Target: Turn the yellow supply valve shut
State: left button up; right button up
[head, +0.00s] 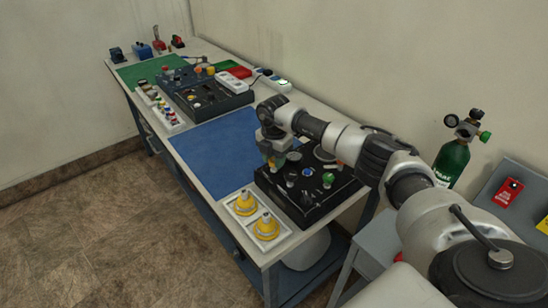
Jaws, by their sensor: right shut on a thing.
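The black trainer panel (305,205) sits near the front end of the bench, with several knobs on its top, among them a green one (328,178) and a blue one (307,172). My right gripper (277,160) reaches in from the right and points down at the panel's back-left corner. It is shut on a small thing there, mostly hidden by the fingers. A little yellow (293,156) shows beside the fingers, which seems to be the supply valve; its angle cannot be told. My left gripper is not in view.
A white tray (254,239) with two yellow cup-shaped pieces (266,228) stands at the bench's front-left edge. A blue mat (215,150) lies clear behind the panel. A green oxygen cylinder (452,163) stands at right, near my arm. Another control box (210,95) stands farther back.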

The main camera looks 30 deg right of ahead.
jog(key=o, duration=0.9)
notch_tip(320, 180, up, 11)
jog(key=shift+f+b, duration=0.1)
jog(key=shift+b, duration=1.05)
